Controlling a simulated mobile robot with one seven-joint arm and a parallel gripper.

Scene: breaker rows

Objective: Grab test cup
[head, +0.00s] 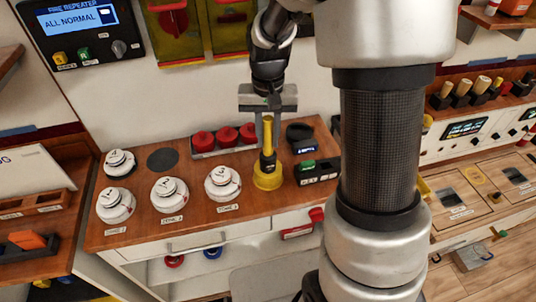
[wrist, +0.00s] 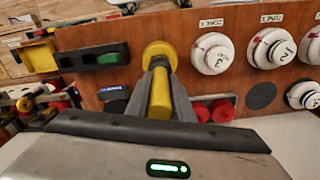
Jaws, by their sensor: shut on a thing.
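The test cup (head: 268,178) is a yellow round cup with an upright yellow handle, at the counter's front edge, right of the white detector labelled 3. My gripper (head: 267,152) points down from above and is shut on the cup's handle. In the wrist view, the grey fingers (wrist: 160,68) close on both sides of the yellow handle, and the round yellow cup (wrist: 157,50) shows just beyond their tips. The cup looks upright and at the wooden surface; I cannot tell whether it touches it. The fingers hide part of the handle.
White detectors (head: 170,194) stand in a row to the left, with another (head: 119,163) behind beside a dark disc (head: 162,158). Red knobs (head: 226,136) sit behind the cup. A black tray with a green item (head: 317,172) is close on the right.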

